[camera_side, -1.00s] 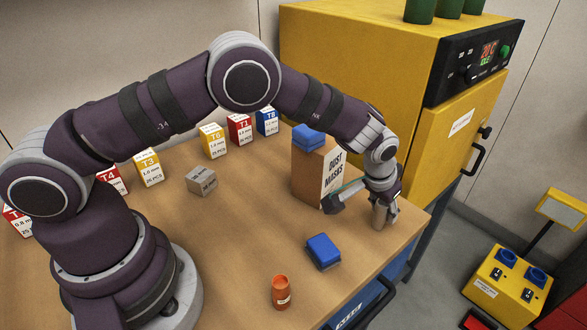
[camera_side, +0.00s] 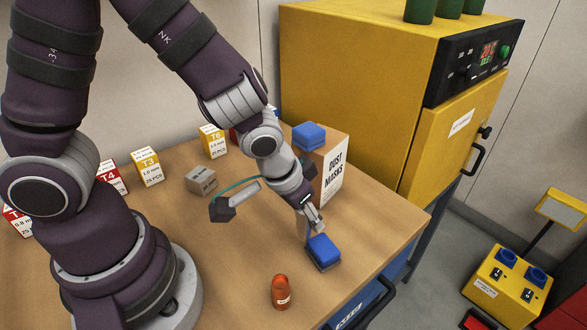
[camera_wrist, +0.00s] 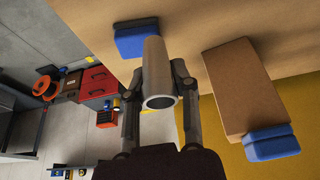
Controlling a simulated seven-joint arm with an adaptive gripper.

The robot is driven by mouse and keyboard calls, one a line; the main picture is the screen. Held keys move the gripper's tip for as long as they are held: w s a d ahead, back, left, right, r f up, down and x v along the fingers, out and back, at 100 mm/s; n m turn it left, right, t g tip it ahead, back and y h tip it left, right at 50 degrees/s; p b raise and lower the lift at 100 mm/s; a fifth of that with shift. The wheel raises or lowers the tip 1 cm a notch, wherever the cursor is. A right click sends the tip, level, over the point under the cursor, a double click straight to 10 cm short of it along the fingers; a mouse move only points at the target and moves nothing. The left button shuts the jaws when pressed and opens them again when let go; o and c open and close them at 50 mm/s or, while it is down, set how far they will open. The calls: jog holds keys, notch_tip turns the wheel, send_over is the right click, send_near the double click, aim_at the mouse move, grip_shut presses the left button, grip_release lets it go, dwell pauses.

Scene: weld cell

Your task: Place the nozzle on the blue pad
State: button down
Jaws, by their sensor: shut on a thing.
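My gripper (camera_side: 313,225) is shut on the nozzle, a tan-grey hollow cylinder. In the wrist view the nozzle (camera_wrist: 158,80) sits between both fingers (camera_wrist: 159,90), its open end facing the camera. In the side view it is mostly hidden by the fingers. A blue pad (camera_side: 323,253) lies on the table just below and in front of my gripper; it also shows in the wrist view (camera_wrist: 132,42), partly behind the nozzle's far end. I cannot tell whether nozzle and pad touch. A second blue pad (camera_side: 309,134) lies on the dust masks box (camera_side: 335,172).
An orange container (camera_side: 281,292) stands near the front table edge. A grey box (camera_side: 201,181) and several labelled cartons (camera_side: 149,168) stand farther left. The dust masks box is close behind my gripper. A yellow oven (camera_side: 370,80) stands at the back right.

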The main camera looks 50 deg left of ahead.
aim_at(328, 244)
jog(key=shift+s+r, duration=0.15)
jog(key=shift+r, duration=0.15)
notch_tip(328, 244, up, 4)
jog(key=w+d+m+h, duration=0.1)
jog(key=w+d+m, duration=0.1)
jog(key=m, duration=0.1)
jog(key=f, duration=0.6)
jog(key=shift+w+d+f, duration=0.25)
jog(key=shift+f, duration=0.05)
jog(key=shift+f, duration=0.1)
jog(key=c, duration=0.8)
grip_release()
jog(key=shift+c, duration=0.2)
